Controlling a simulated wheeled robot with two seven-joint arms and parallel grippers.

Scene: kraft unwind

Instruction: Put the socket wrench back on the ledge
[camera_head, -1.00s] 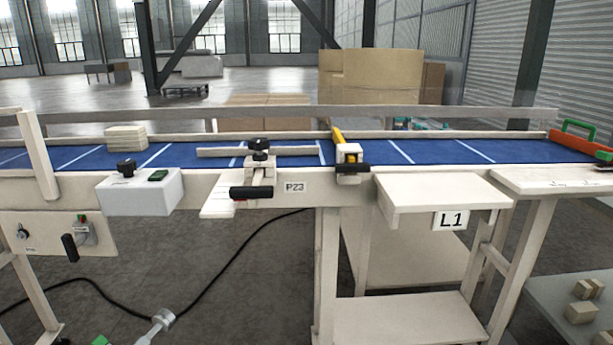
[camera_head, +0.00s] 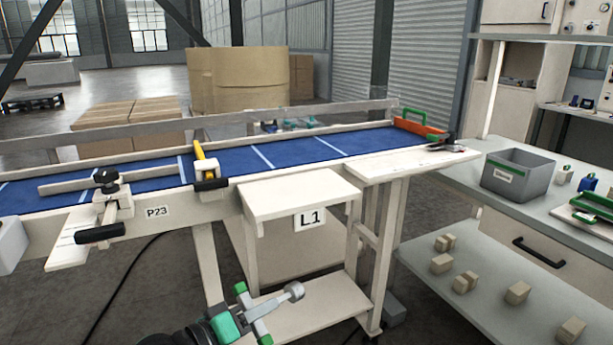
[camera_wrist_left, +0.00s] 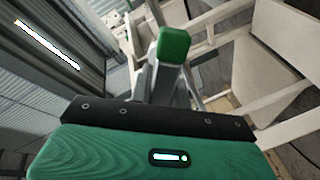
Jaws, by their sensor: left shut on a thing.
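My left gripper (camera_head: 253,313) is low in the head view, in front of the conveyor frame. It is shut on the socket wrench (camera_head: 293,291), whose round silver head sticks out to the right past the green fingertips. The rest of the wrench is mostly hidden by the gripper. The wrist view shows a green fingertip (camera_wrist_left: 174,45) with a grey part of the wrench (camera_wrist_left: 146,85) beside it. The cream ledge (camera_head: 300,190) marked L1 juts from the conveyor's front, above and beyond the gripper. Its top is bare. My right gripper is out of view.
The blue conveyor belt (camera_head: 240,160) runs behind the ledge, with a yellow-handled clamp (camera_head: 206,165) and a black-knobbed clamp (camera_head: 107,190) to the left. A dark tool (camera_head: 447,144) lies on the end table. A workbench with a grey bin (camera_head: 517,178) stands at right.

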